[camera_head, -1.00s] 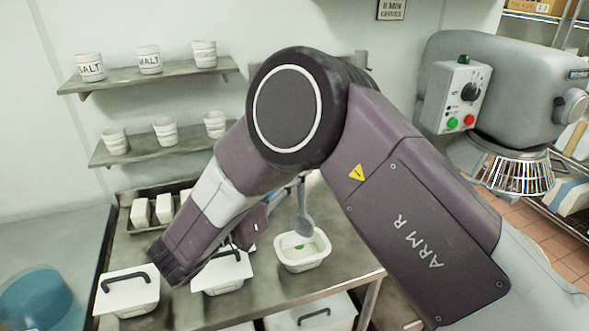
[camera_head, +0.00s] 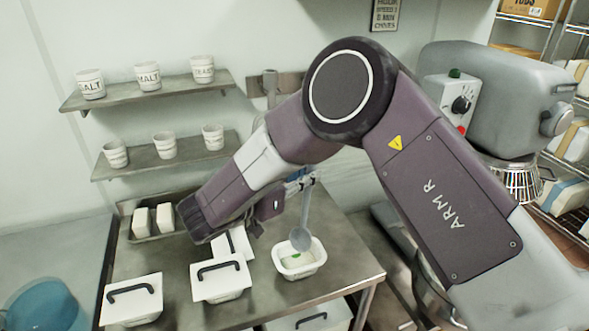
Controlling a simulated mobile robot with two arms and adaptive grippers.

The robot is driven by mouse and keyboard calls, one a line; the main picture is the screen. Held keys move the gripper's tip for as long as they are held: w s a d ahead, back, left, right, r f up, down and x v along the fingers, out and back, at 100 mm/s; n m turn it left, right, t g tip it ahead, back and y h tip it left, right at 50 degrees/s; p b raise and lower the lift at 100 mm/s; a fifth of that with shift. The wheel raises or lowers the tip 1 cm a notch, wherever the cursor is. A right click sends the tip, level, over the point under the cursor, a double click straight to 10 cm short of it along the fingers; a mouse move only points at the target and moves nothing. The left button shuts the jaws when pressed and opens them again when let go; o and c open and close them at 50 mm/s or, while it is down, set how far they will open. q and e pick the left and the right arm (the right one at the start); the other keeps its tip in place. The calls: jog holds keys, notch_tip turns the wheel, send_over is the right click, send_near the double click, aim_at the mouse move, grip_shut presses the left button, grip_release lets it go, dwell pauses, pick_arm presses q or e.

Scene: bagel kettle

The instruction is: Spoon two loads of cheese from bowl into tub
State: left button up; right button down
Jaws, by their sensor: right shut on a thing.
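An open white tub (camera_head: 276,264) stands on the metal table near its right front. Pale stuff with a small green patch shows inside it. My right gripper (camera_head: 302,181), partly hidden by my own arm, is shut on the handle of a grey-blue spoon (camera_head: 306,212). The spoon hangs upright, its head over the back of the tub's opening. I cannot tell whether the head touches the contents or carries a load. I cannot make out a separate bowl of cheese. My left gripper is out of view.
Lidded white tubs with black handles (camera_head: 131,301) stand left of the open tub. White blocks (camera_head: 164,217) sit in a tray behind. A large grey mixer (camera_head: 500,95) is at right. Labelled cups (camera_head: 148,77) stand on wall shelves. The table right of the open tub is clear.

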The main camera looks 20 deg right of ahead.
jog(key=w+d+f+n+g+y+p, duration=0.1)
jog(key=w+d+f+g+y+p, duration=0.1)
jog(key=w+d, duration=0.5)
jog(key=d+g+y+p, duration=0.1)
jog(key=y+p, duration=0.1)
jog(key=p, duration=0.1)
jog(key=shift+w+f+g+y, duration=0.3)
jog(key=shift+f+g+y, duration=0.05)
jog(key=shift+g+y, duration=0.05)
jog(key=s+d+f+n+g+y+p, duration=0.1)
jog(key=s+d+f+g+y+p, duration=0.2)
jog(key=s+d+f, duration=0.5)
jog(key=f+g+y, duration=0.1)
jog(key=y, duration=0.1)
jog(key=shift+f+g+y, duration=0.3)
jog(key=shift+f, duration=0.1)
